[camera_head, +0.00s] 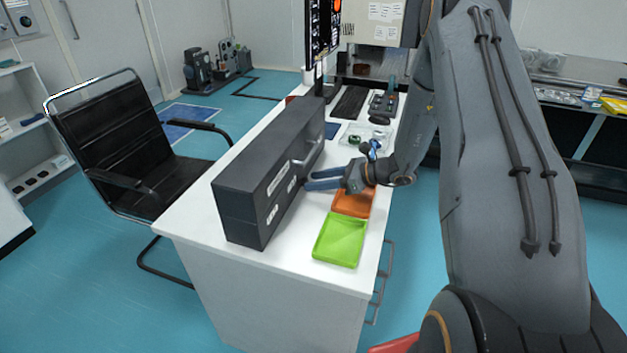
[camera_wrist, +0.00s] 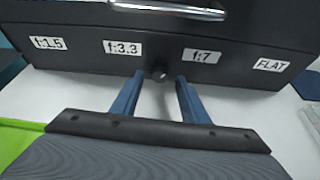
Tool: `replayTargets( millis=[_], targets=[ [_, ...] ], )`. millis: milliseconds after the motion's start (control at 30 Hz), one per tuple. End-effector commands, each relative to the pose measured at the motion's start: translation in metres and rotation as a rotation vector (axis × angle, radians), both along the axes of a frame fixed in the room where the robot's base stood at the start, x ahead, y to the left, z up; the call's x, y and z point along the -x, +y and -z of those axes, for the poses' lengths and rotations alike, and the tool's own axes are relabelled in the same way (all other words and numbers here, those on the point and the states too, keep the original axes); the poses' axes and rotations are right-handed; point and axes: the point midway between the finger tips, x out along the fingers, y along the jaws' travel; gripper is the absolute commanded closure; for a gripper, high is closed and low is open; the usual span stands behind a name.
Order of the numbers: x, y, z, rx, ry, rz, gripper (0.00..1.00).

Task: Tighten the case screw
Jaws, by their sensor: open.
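The black case (camera_head: 240,222) stands on the white table in the head view. In the wrist view the front of the case (camera_wrist: 80,62) carries white labels f:1.5, f:3.3, f:7 and FLAT, with a metal handle above. The small dark round case screw (camera_wrist: 158,72) sticks out between the f:3.3 and f:7 labels. My gripper (camera_head: 306,182) is open in front of the case. In the wrist view the blue fingers of my gripper (camera_wrist: 160,78) lie to the left and right of the screw, with gaps at both sides. In the head view the screw cannot be made out.
A green tray (camera_head: 340,240) and an orange tray (camera_head: 352,204) lie on the table (camera_head: 285,265) in front of the case, close below my gripper. A clear tray with small parts (camera_head: 362,136) and a keyboard (camera_head: 350,103) are farther back. A black chair (camera_head: 120,140) stands at left.

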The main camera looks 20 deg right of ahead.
Motion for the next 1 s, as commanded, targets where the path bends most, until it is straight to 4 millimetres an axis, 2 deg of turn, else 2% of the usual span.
replayTargets(
  millis=[167,467,700,1000],
  targets=[
    [-0.0066,0.0112,0.0052,0.0,0.0,-0.001,0.59],
    [-0.0078,0.0129,0.0063,0.001,0.0,0.0,0.59],
    [-0.0077,0.0127,0.0063,0.001,0.0,0.0,1.0],
    [-0.007,0.0139,0.0074,0.058,-0.086,-0.001,1.0]
  ],
)
